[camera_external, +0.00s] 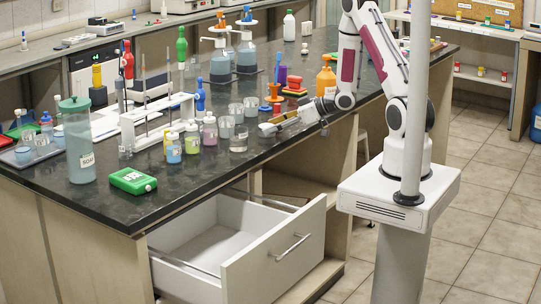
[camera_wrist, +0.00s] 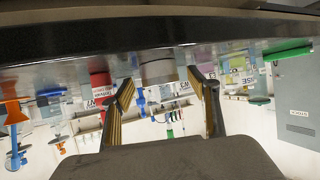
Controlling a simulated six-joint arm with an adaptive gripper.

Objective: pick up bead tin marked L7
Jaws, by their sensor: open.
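I cannot make out a tin marked L7 in either view; most labels are too small or blurred to read. My gripper (camera_external: 268,128) is over the front edge of the dark bench, just right of a clear glass beaker (camera_external: 239,141). In the upside-down wrist view my gripper (camera_wrist: 162,84) has its two fingers spread, with nothing held. A grey cylinder (camera_wrist: 157,70) with a white label shows beyond and between the fingertips. A red container (camera_wrist: 100,84) with a white label is left of it. Whether either is the tin is unclear.
Small labelled bottles, including a pink one (camera_external: 210,130), stand left of my gripper, with glass beakers behind. An orange bottle (camera_external: 326,78) stands behind the arm. A green box (camera_external: 133,181) lies at the front left. Below the bench, a drawer (camera_external: 278,252) is pulled out, its visible interior empty.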

